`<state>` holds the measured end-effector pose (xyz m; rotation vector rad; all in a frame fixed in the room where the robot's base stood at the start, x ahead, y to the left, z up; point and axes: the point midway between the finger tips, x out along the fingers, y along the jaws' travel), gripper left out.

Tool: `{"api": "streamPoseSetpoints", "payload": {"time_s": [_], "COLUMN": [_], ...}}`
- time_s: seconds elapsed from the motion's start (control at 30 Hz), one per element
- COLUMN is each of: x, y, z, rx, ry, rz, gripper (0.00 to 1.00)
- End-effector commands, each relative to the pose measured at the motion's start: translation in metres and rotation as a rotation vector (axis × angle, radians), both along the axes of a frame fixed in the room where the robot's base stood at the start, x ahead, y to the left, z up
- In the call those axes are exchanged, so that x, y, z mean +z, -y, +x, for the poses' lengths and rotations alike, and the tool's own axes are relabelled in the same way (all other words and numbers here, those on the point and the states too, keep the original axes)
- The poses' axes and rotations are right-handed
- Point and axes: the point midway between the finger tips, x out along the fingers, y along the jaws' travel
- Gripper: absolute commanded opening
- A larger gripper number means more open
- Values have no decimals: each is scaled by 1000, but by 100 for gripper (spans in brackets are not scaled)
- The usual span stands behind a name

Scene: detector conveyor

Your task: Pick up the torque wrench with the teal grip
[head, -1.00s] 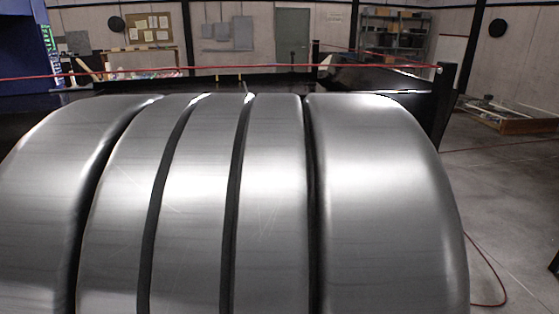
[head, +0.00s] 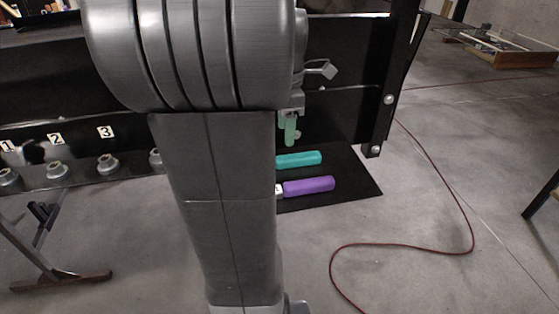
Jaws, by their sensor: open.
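My gripper (head: 291,138) points down with pale green fingers, just above and behind the teal grip in the picture. It is open, and nothing shows between its fingers. Whether it touches the grip cannot be told. A purple grip (head: 308,186) lies on the mat in front of the teal one, roughly parallel and apart from it.
A black frame with bolts labelled 1, 2 and 3 (head: 105,133) runs along the left. A black post (head: 393,80) stands right of my gripper. A red cable (head: 400,243) curls over the floor at right. A wooden box (head: 505,45) is at far right.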

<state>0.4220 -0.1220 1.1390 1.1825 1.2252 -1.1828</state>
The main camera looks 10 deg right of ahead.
Motion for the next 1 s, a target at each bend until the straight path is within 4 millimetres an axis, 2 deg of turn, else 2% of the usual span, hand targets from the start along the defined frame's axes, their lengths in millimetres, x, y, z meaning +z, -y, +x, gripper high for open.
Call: {"api": "streamPoseSetpoints", "payload": {"time_s": [0.1,0.37,0.7,1.0], "x": [-24,-45,-90,-95], "y": [0,-1,-3,-3], "z": [-1,1,7,7], "rx": [-1,-1,-1,-2], "ry": [-5,-1,-2,0], "rz": [1,0,0,0], "gripper": [53,53,53,53]}}
